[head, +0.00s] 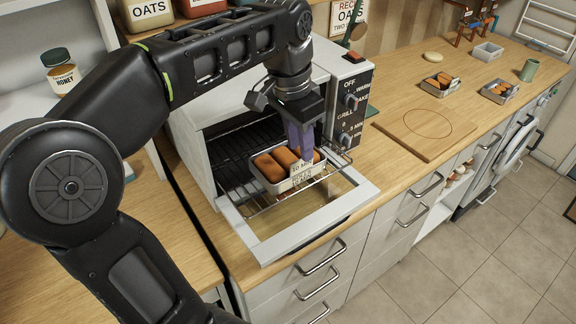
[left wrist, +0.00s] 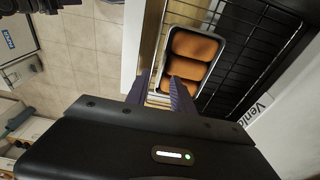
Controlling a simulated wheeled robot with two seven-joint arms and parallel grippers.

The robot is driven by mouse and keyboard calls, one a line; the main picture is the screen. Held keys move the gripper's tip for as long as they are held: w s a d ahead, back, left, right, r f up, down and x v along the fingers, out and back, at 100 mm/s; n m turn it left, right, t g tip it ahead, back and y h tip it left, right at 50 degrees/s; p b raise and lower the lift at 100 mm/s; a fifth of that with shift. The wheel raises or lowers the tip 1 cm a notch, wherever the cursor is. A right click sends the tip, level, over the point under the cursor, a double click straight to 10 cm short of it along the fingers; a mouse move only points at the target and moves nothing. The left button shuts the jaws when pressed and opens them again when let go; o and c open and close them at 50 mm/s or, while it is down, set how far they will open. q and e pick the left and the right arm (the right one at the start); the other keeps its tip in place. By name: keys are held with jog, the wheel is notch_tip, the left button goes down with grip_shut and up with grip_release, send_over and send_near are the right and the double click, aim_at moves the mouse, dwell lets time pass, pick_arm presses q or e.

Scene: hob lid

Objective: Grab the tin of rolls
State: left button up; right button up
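The tin of rolls (head: 262,176) is a small light metal tin holding brown rolls. It sits on the pulled-out wire rack of the open toaster oven, with a paper label at its front right. It also shows in the left wrist view (left wrist: 222,42), with several rolls in it. My left gripper (head: 302,152) points down at the tin's front right side, its purple fingers partly covering the rolls and label. In the left wrist view my left gripper (left wrist: 160,92) has its fingers apart, close to the tin's near end. Whether they touch it cannot be told. My right gripper is not in view.
The oven door (head: 295,232) lies open, flat over the counter edge. The control panel (head: 350,105) is just right of my gripper. A wooden board (head: 425,128) lies on the counter. Two other tins with rolls (head: 440,85) (head: 499,91) and an empty tin (head: 487,52) stand farther back.

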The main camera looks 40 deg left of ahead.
aim_at(288, 158)
pick_arm(q)
jog(key=f, duration=0.1)
jog(key=f+p, duration=0.1)
jog(key=f, duration=0.3)
jog(key=shift+w, duration=0.4)
jog(key=shift+c, duration=0.4)
grip_shut()
dwell(1.2)
